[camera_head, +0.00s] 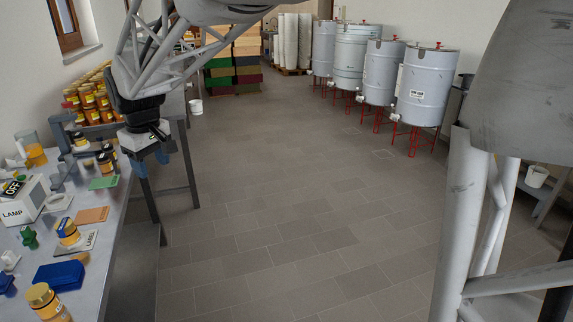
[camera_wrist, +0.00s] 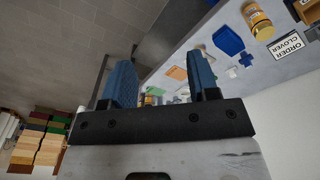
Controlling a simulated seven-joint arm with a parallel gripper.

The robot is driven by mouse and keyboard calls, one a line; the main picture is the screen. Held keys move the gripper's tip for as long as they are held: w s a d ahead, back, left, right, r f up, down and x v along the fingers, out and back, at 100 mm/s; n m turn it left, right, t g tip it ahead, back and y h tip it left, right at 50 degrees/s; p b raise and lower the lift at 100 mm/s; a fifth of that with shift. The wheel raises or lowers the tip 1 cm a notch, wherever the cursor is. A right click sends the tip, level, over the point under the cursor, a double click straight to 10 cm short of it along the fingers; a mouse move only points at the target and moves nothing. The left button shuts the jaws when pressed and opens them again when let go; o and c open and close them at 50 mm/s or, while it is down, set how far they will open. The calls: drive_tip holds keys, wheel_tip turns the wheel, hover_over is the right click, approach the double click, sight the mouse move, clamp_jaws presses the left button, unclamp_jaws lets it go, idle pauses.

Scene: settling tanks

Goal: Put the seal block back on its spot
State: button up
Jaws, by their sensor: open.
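My gripper (camera_head: 151,166) is open and empty, with blue fingers, above the right edge of the workbench. Its fingers also show in the wrist view (camera_wrist: 162,72), apart with nothing between them. No object is clearly marked as the seal block. A small green block-like piece (camera_head: 29,238) stands on the bench at the left, and a blue block-like piece (camera_head: 59,274) lies nearer. An orange flat pad (camera_head: 92,215) and a green flat pad (camera_head: 103,183) lie bare on the bench. I cannot tell which spot belongs to the seal block.
The grey bench (camera_head: 117,223) also holds a white LAMP box (camera_head: 22,201), honey jars (camera_head: 67,231) and a nearer jar (camera_head: 45,302). Several stacked jars (camera_head: 88,100) stand behind. Tanks on red legs (camera_head: 424,88) stand far off; the tiled floor (camera_head: 290,220) is clear.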

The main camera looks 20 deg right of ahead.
drive_tip(key=s+d+f+m+t, duration=0.15)
drive_tip(key=s+d+m, duration=0.45)
drive_tip(key=s+d, duration=1.6)
drive_tip(key=s+d+f+m, duration=0.1)
drive_tip(key=s+d+f, duration=0.1)
drive_tip(key=s, duration=0.3)
drive_tip(key=s+d+f+m, duration=0.1)
drive_tip(key=s+d+f, duration=0.1)
drive_tip(key=s, duration=0.3)
drive_tip(key=shift+s+d+f+m+h, duration=0.2)
drive_tip(key=shift+d+f+m+h, duration=0.15)
drive_tip(key=shift+f, duration=0.45)
